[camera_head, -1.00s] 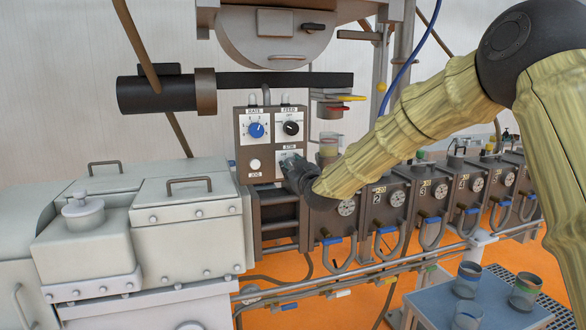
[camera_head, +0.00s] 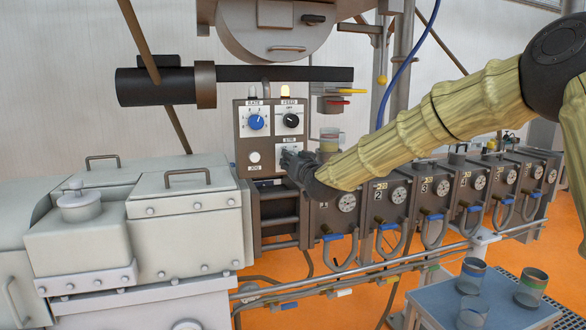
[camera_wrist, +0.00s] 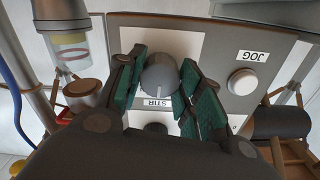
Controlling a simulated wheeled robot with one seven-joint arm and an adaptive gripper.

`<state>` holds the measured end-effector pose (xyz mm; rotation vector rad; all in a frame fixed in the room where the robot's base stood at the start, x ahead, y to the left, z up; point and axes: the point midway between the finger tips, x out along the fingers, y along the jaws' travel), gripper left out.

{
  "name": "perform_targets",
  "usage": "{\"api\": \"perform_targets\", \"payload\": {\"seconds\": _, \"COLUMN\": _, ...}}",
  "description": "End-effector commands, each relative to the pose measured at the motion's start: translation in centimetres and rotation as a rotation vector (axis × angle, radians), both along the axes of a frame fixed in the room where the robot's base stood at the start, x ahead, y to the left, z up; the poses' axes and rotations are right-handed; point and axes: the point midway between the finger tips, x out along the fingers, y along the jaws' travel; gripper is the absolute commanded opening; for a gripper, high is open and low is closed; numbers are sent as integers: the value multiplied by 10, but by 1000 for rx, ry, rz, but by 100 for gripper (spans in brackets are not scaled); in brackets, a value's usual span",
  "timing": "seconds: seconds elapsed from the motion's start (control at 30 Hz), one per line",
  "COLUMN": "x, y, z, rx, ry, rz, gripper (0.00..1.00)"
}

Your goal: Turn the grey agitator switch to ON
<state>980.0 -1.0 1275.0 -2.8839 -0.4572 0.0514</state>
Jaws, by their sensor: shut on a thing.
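The control panel (camera_head: 243,150) stands upright at the middle of the head view. The grey agitator switch (camera_wrist: 160,74) is a round knob on a white plate marked STIR in the wrist view. My gripper (camera_wrist: 160,90) has its green-padded fingers on both sides of this knob and is shut on it. In the head view my gripper (camera_head: 290,160) reaches the panel's lower right and hides the knob. A pale pointer line shows on the knob in the wrist view, but the ON and OFF marks there are hidden or unreadable.
Above the STIR plate is a black knob (camera_head: 291,120), with a blue knob (camera_head: 256,122) to its left. A white JOG button (camera_head: 254,157) sits beside the STIR plate. A barrel (camera_head: 390,200) runs right below my arm.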

Motion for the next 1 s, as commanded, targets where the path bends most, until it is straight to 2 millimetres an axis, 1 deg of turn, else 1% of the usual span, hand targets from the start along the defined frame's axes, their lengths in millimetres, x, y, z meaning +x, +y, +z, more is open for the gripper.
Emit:
{"api": "perform_targets", "payload": {"seconds": 0.03, "x": 1, "y": -2, "z": -3, "rx": 43, "ry": 11, "rz": -3, "gripper": 12}}
{"api": "perform_targets", "payload": {"seconds": 0.2, "x": 0, "y": -2, "z": -3, "rx": 187, "ry": 60, "rz": -1, "gripper": 12}}
{"api": "perform_targets", "payload": {"seconds": 0.5, "x": 0, "y": -2, "z": -1, "rx": 379, "ry": 121, "rz": -1, "gripper": 12}}
{"api": "perform_targets", "payload": {"seconds": 0.73, "x": 0, "y": -1, "z": 0, "rx": 459, "ry": 148, "rz": -1, "gripper": 12}}
{"api": "perform_targets", "payload": {"seconds": 1.0, "x": 1, "y": -2, "z": 0, "rx": 488, "ry": 158, "rz": -2, "gripper": 12}}
